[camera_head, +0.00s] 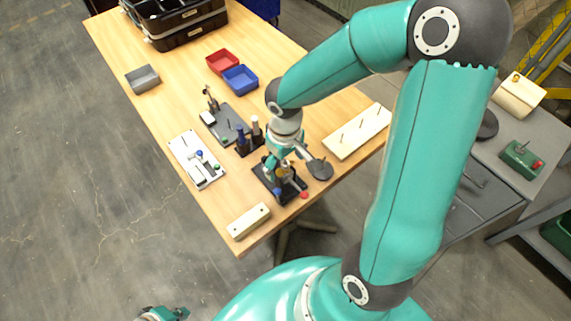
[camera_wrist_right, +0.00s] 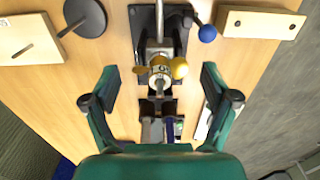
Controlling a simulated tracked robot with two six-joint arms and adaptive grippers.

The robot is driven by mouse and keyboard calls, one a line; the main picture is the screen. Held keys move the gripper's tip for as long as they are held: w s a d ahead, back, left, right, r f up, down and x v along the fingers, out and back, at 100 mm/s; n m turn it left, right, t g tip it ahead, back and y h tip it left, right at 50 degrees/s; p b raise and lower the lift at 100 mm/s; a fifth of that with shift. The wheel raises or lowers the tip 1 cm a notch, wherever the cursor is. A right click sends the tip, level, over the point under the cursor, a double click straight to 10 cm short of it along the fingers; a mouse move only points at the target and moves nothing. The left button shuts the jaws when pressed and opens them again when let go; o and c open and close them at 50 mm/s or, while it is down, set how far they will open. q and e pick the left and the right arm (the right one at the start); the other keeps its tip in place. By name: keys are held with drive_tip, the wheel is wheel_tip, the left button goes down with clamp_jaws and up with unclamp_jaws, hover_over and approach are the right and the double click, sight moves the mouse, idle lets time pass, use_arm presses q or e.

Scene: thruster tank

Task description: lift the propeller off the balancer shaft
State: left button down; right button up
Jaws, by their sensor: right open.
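The brass-coloured propeller (camera_wrist_right: 160,71) sits on the balancer shaft, in the upper middle of the right wrist view. The balancer (camera_wrist_right: 146,22) has a dark base plate and a grey metal stand. My right gripper (camera_wrist_right: 158,80) is open, with one finger on each side of the propeller and clear gaps to it. In the head view my right gripper (camera_head: 279,158) hangs over the balancer (camera_head: 268,182) and partly hides it and the propeller. My left gripper (camera_head: 163,314) shows only partly at the bottom edge, away from the table; its jaws are unclear.
A dark disc on a rod (camera_head: 320,169) stands close to the right gripper. A pale block (camera_head: 248,221) lies near the table's front corner. Red (camera_head: 222,62) and blue bins (camera_head: 240,79) stand farther back.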

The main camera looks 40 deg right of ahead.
drive_tip(key=shift+f, duration=0.1)
drive_tip(key=c, duration=1.3)
wheel_tip(320, 180, up, 20)
drive_tip(key=shift+p, duration=0.45)
